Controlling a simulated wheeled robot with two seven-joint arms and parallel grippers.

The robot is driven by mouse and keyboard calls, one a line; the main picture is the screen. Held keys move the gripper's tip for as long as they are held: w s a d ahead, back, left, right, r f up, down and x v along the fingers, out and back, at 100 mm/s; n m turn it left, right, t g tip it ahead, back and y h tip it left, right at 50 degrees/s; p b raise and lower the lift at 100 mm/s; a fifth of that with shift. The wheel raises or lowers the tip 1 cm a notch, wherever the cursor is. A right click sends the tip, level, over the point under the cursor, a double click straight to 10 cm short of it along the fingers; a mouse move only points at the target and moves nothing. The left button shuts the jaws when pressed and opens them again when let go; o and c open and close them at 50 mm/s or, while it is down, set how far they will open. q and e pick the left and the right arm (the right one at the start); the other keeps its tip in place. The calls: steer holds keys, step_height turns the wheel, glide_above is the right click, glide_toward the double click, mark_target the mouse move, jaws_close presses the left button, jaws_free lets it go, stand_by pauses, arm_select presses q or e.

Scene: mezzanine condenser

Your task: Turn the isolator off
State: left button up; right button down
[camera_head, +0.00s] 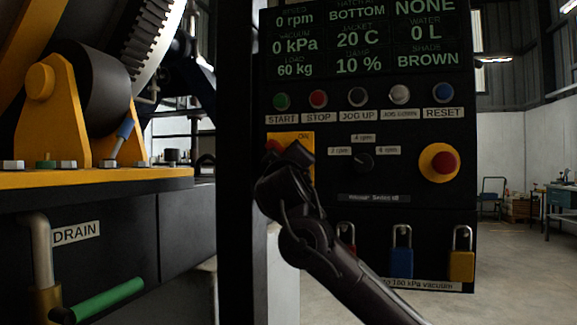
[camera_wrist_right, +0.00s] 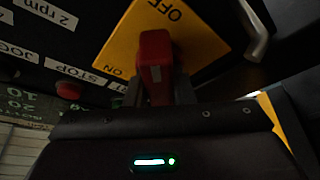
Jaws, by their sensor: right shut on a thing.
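The isolator is a red handle (camera_wrist_right: 155,55) on a yellow plate (camera_head: 305,139) at the left of the black control panel. In the right wrist view the yellow plate (camera_wrist_right: 205,45) carries the words OFF and ON. My right gripper (camera_head: 290,158) is at the plate and covers most of the handle in the head view; a bit of red (camera_head: 273,146) shows at its left. In the right wrist view my gripper (camera_wrist_right: 155,92) is shut on the red handle. Which mark the handle points to I cannot tell clearly. My left gripper is out of view.
Above the isolator is a row of buttons, with a red stop button (camera_head: 318,99). A red emergency button (camera_head: 439,163) and a small black knob (camera_head: 363,162) are to its right. Padlocks, one blue (camera_head: 401,262), hang below. A dark post (camera_head: 234,160) stands close on the left.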

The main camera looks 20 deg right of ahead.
steer(key=shift+s+a+r, duration=0.1)
steer(key=shift+s+r, duration=0.05)
steer(key=shift+r, duration=0.15)
steer(key=c, duration=1.6)
jaws_free()
steer(key=o, duration=0.4)
steer(key=shift+a, duration=0.2)
steer(key=shift+c, duration=0.2)
steer(key=shift+d+f, duration=0.1)
steer(key=shift+d, duration=0.05)
steer(key=shift+s+f, duration=0.15)
steer(key=shift+s, duration=0.05)
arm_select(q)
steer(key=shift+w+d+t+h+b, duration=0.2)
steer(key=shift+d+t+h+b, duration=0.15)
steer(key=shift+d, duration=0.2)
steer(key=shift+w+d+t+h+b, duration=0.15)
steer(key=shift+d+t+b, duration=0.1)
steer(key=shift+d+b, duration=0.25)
arm_select(e)
steer(key=v, duration=0.7)
steer(key=shift+s, duration=0.15)
